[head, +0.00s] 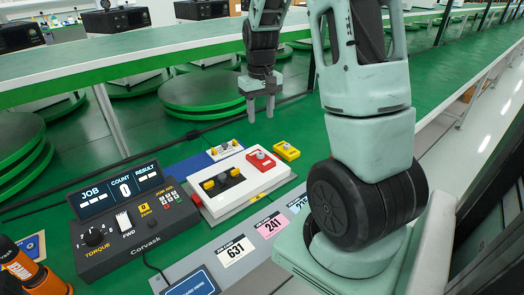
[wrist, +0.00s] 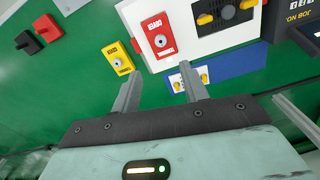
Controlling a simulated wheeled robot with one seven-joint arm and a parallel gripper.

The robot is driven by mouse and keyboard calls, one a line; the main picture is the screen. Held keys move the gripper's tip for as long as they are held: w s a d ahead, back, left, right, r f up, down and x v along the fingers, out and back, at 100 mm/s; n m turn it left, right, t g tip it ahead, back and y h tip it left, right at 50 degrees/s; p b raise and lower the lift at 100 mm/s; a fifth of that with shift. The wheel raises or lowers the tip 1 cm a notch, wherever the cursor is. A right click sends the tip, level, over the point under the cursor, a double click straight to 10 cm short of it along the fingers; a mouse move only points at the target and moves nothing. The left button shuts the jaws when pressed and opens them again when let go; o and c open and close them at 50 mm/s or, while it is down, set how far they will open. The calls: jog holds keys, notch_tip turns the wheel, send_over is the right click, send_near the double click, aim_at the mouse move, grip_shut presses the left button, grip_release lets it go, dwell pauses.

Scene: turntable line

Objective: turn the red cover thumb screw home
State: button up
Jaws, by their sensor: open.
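The red cover (wrist: 159,27) lies on the white housing (wrist: 205,48) with a small round grey screw (wrist: 157,41) in its face. I cannot tell how deep the screw sits. In the head view the red cover (head: 262,160) is near the housing's far right corner. My gripper (wrist: 160,78) is open and empty, its two fingers apart and pointing towards the covers. In the head view my gripper (head: 261,113) hangs above the green table, beyond the housing and apart from it.
A yellow cover (head: 287,151) lies beside the housing. A white piece with yellow knobs (head: 224,149) is on a blue mat (head: 193,165). Red (wrist: 47,26) and black (wrist: 27,41) pieces lie apart. A torque console (head: 135,220) stands left; an orange tool (head: 35,272) is front left.

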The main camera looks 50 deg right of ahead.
aim_at(261, 154)
notch_tip(261, 154, down, 14)
jog(key=shift+r, duration=0.25)
